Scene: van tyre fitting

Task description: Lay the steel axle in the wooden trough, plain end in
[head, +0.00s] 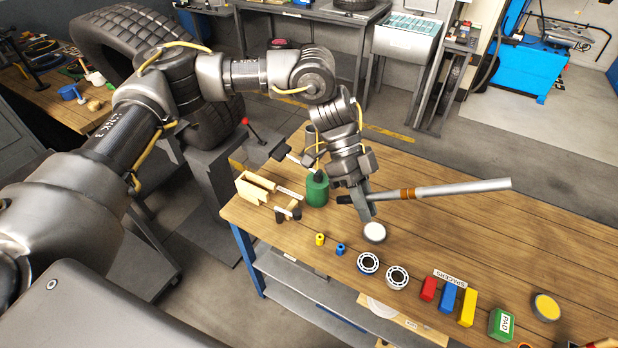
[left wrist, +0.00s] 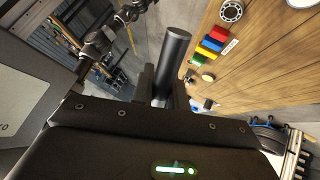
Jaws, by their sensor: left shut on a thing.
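The steel axle (head: 460,188) is a long bar with a silver right part, a copper-coloured band and a dark left end. My left gripper (head: 366,206) is shut on its dark part, close to the left end. The axle is nearly level above the bench, silver end to the right. In the left wrist view the dark part of the axle (left wrist: 171,60) stands between the fingers (left wrist: 164,92). The pale wooden trough (head: 254,192) is at the bench's left end, left of the gripper and apart from the axle. My right gripper cannot be made out.
A green can (head: 317,189) stands between trough and gripper. A white-topped disc (head: 374,232) lies just below the gripper. Bearings (head: 368,263), coloured spacers (head: 448,298) and a green pad (head: 501,323) line the front edge. The bench top (head: 470,225) behind them is mostly clear.

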